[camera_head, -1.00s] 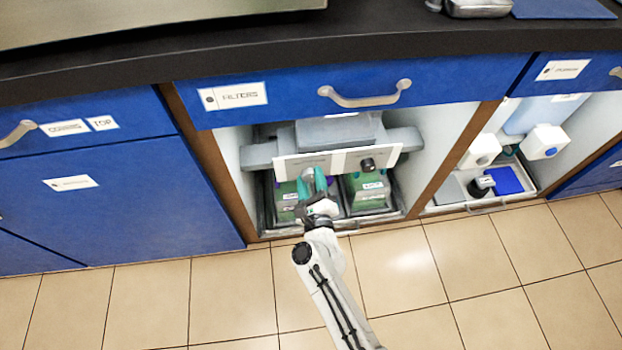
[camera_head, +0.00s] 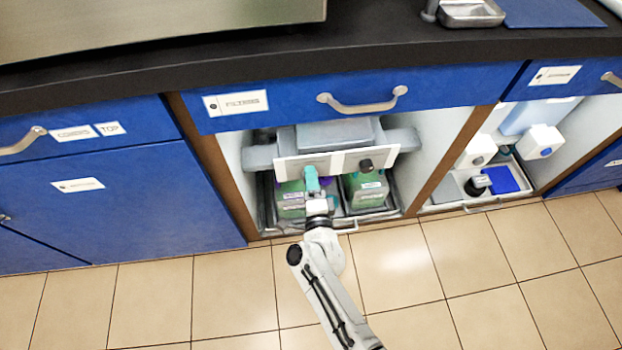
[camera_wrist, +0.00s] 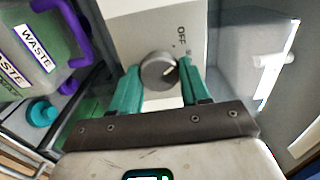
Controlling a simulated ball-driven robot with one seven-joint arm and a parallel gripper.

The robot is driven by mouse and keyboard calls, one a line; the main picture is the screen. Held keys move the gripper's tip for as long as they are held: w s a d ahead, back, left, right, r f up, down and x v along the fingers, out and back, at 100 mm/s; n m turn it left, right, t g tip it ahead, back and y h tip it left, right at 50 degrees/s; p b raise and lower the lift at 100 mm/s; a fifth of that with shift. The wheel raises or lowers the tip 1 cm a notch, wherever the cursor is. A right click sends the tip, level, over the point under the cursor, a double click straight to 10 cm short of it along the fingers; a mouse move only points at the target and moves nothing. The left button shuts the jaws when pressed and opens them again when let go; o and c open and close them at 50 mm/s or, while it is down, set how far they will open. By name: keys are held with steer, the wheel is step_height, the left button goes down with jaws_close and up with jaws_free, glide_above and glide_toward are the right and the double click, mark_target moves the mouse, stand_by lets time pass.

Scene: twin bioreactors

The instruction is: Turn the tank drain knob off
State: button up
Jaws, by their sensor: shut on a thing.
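In the head view my gripper (camera_head: 312,180) reaches the left half of the white panel (camera_head: 345,159) and hides this knob. A second dark knob (camera_head: 366,164) is on the panel's right half, apart from my gripper.
Green containers (camera_head: 368,190) stand in trays under the panel. A container with a WASTE label (camera_wrist: 37,43) and purple handle is at the wrist view's upper left. Blue drawers (camera_head: 361,90) overhang the open cabinet, and wooden posts flank it.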

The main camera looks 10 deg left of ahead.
steer(key=shift+n, duration=1.1)
steer(key=shift+a, duration=0.1)
steer(key=o, duration=1.1)
steer(key=shift+c, duration=0.2)
steer(key=shift+s, duration=0.1)
steer(key=p+v, duration=0.4)
steer(key=v, duration=0.6)
steer(key=shift+s, duration=0.3)
